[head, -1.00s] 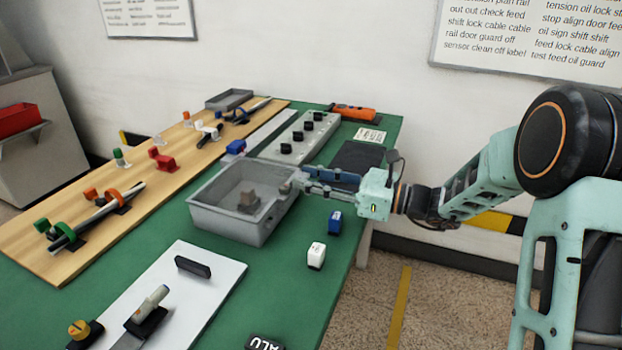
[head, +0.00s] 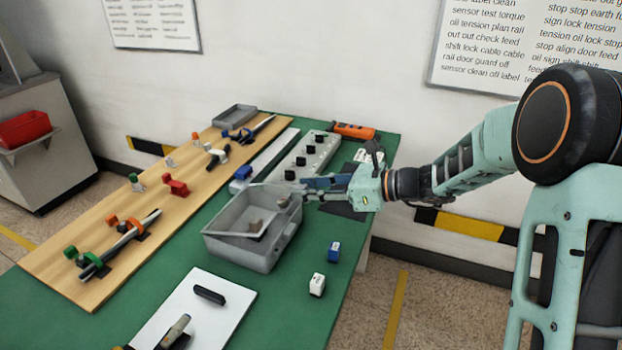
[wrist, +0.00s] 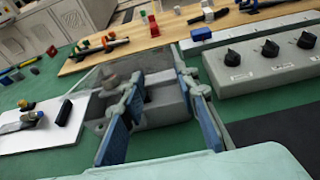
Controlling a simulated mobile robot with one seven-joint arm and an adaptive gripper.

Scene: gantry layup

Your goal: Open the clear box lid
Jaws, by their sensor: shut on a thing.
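A grey open-topped-looking box (head: 245,258) stands on the green table. Its clear lid (head: 262,208) is faint; a pale sheet-like edge shows slanting across the box, so the lid looks tilted, though its exact angle is hard to tell. A small brown block shows inside the box. My gripper (head: 300,187) reaches in from the right at the box's upper right rim. In the wrist view, my gripper (wrist: 163,82) has its blue-padded fingers around the lid's near part at the box; the gripped part itself is hard to make out.
A grey panel with black knobs (head: 310,148) stands just behind my gripper. A wooden board (head: 130,225) with clamps and rods lies left. A white block (head: 317,285) and a blue block (head: 334,251) stand right of the box. A white plate (head: 215,315) lies in front.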

